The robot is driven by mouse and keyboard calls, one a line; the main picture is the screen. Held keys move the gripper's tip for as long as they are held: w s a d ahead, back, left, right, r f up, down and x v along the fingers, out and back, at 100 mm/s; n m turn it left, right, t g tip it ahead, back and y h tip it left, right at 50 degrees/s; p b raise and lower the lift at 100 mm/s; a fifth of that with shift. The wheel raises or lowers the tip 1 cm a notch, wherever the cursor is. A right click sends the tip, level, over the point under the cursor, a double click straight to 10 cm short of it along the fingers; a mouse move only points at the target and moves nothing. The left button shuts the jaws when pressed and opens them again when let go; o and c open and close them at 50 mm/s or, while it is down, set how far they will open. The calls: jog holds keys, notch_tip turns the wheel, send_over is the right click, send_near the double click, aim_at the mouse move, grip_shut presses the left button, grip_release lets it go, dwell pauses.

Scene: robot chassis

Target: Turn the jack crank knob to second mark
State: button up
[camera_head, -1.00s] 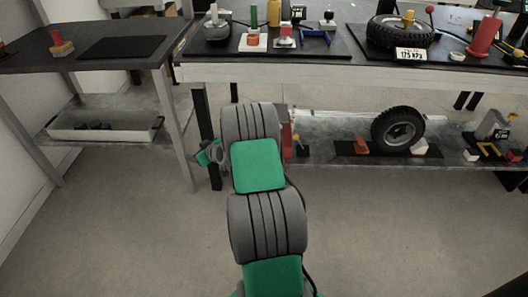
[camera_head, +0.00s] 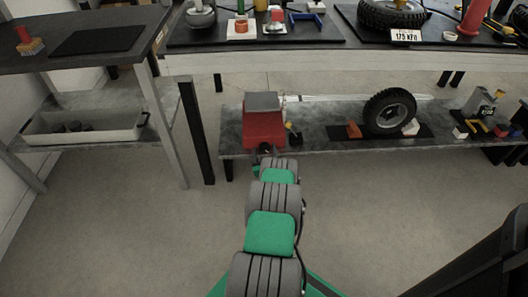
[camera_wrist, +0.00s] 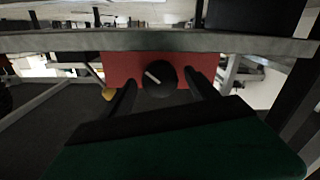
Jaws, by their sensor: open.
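The jack is a red block (camera_head: 264,130) with a grey top plate (camera_head: 262,101), on the left end of the lower shelf. In the wrist view its red front (camera_wrist: 120,68) carries a round black crank knob (camera_wrist: 159,79) with a white pointer line slanting to the upper left. My gripper (camera_wrist: 160,77) is open, with one dark finger on each side of the knob. I cannot tell whether the fingers touch it. In the head view my gripper (camera_head: 265,155) is small and partly hidden by my arm at the jack's front. No scale marks can be read.
The lower shelf (camera_head: 330,142) holds a black tyre (camera_head: 389,111) and small orange and white blocks to the right. The upper bench edge (camera_head: 300,58) overhangs the jack. A dark table leg (camera_head: 196,130) stands to the left. The floor in front is clear.

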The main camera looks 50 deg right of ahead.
jog(key=shift+w+d, duration=0.4)
jog(key=shift+d, duration=0.05)
jog(key=shift+c, duration=0.6)
jog(key=c, duration=1.2)
